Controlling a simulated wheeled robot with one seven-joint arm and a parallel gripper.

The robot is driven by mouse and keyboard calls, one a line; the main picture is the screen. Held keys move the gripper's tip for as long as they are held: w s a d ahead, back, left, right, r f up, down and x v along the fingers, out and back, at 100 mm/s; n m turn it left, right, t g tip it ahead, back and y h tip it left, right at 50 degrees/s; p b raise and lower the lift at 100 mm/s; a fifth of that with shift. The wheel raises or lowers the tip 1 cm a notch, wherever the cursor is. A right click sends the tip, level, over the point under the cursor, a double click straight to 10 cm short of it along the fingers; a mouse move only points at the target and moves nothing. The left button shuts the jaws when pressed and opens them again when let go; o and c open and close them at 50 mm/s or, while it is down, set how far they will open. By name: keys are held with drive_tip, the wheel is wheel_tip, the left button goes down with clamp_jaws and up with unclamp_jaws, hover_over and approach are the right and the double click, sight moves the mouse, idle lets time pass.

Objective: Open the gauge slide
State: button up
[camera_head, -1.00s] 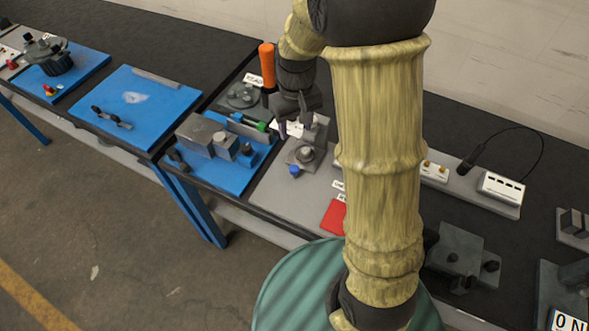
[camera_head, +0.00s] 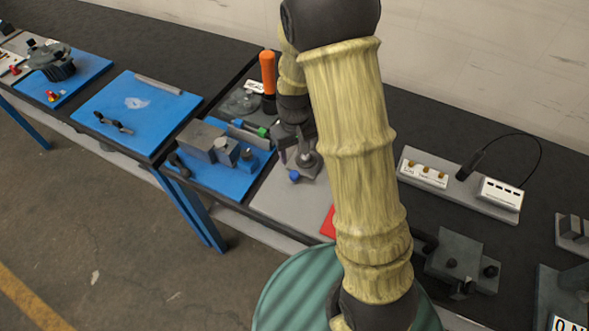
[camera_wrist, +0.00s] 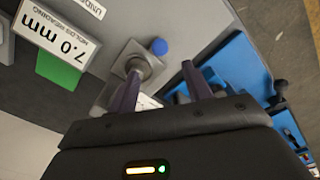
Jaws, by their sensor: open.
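The gauge stands on a grey board; its round grey knob (camera_wrist: 138,68) and blue button (camera_wrist: 159,46) show in the wrist view. The blue button (camera_head: 294,176) and part of the grey knob (camera_head: 308,162) also show in the head view. My gripper (camera_head: 292,156) is open, pointing down over the gauge, and hides much of it. In the wrist view my fingers (camera_wrist: 160,82) are apart; the knob lies just beyond the left fingertip. I cannot tell whether a finger touches it. No slide is clearly told apart from the gauge body. A "7.0 mm" label (camera_wrist: 58,38) lies at upper left.
A blue fixture with grey blocks (camera_head: 220,150) stands close left of my gripper. An orange handle (camera_head: 268,72) rises behind it. A red pad (camera_head: 328,222) lies in front, partly hidden by my arm. A white-labelled panel (camera_head: 424,176) stands right.

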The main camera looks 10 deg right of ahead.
sight(294, 174)
wheel_tip(294, 174, down, 10)
drive_tip(key=shift+r+p, duration=0.2)
drive_tip(key=shift+p, duration=0.4)
clamp_jaws()
